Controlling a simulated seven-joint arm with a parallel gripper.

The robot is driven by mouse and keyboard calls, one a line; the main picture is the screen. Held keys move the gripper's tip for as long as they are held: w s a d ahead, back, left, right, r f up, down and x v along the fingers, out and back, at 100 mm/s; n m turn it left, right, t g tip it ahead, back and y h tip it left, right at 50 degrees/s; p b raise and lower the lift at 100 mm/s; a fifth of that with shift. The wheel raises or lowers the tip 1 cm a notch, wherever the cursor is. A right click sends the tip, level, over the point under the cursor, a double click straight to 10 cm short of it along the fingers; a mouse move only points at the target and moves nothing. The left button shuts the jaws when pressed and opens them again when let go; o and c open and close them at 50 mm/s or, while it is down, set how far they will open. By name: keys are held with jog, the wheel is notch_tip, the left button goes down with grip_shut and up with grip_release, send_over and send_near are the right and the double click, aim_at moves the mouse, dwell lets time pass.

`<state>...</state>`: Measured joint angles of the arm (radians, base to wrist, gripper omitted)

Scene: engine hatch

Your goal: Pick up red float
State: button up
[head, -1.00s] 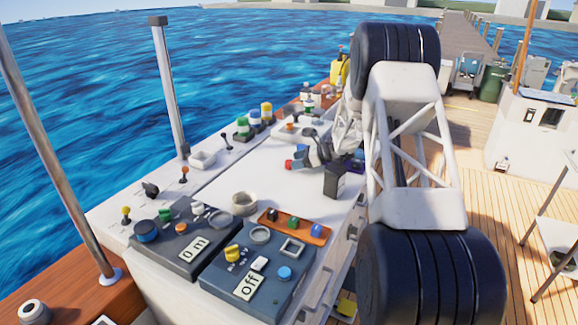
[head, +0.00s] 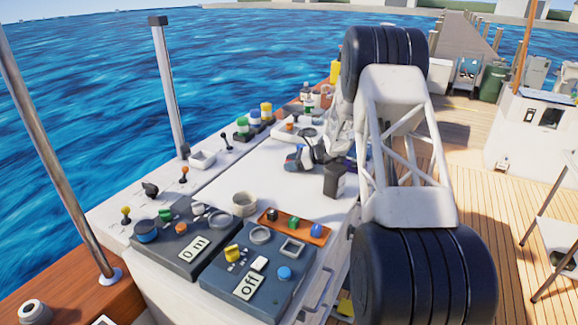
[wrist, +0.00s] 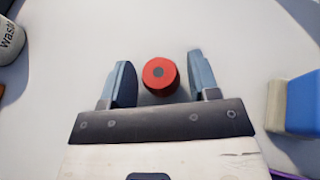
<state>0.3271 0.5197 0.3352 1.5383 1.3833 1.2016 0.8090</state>
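The red float (wrist: 160,75) is a round red piece with a dark centre, lying on the white hatch top. The fingers are apart and hold nothing. In the head view my gripper (head: 292,160) is low over the far part of the white top, and the float is mostly hidden by it.
A blue and cream block (wrist: 294,104) stands right of my gripper, and a white labelled cup (wrist: 10,40) is at the upper left. The white top between is clear.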

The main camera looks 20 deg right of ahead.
jog(key=c, duration=0.7)
jog(key=shift+r, duration=0.15)
jog(key=shift+r, duration=4.85)
